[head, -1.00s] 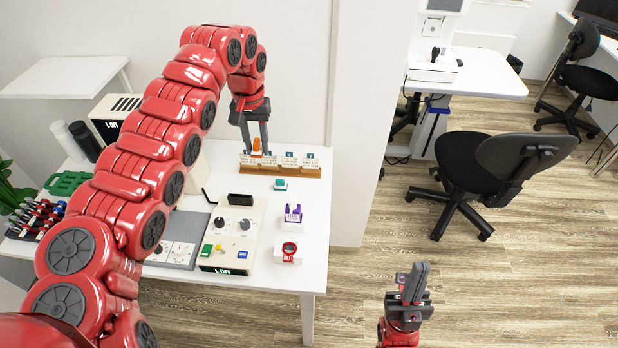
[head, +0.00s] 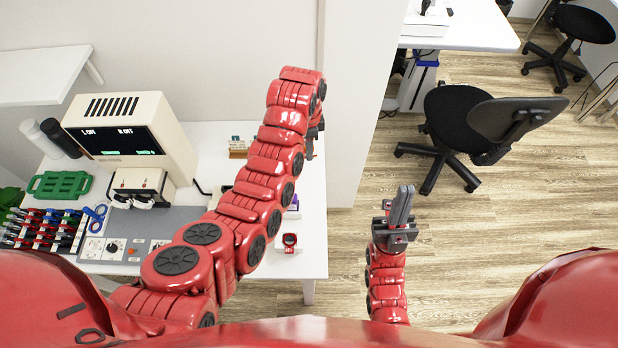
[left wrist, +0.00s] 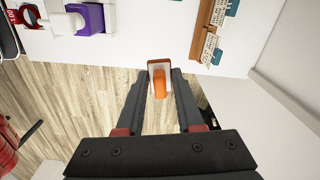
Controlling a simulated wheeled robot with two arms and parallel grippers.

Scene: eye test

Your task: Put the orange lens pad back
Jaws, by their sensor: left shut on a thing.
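In the left wrist view the orange lens pad (left wrist: 159,84), set in a white backing, sits between the fingertips of my left gripper (left wrist: 160,92), which is shut on it. The pad is held beyond the table's edge, with floor showing behind it. In the head view my left gripper (head: 313,142) is partly hidden by its arm at the table's right side, and the pad cannot be made out. The rack of white cards (left wrist: 217,30) with teal tabs is apart from the pad, at upper right in the wrist view. My right gripper (head: 402,208) is shut and empty over the floor.
A red-and-white device (head: 289,242) stands near the table's right edge. A purple item (left wrist: 89,17) stands on the table too. A cream machine with a dark screen (head: 130,140) stands at left. A wall panel (head: 345,110) rises beside the table; a black chair (head: 470,115) is beyond.

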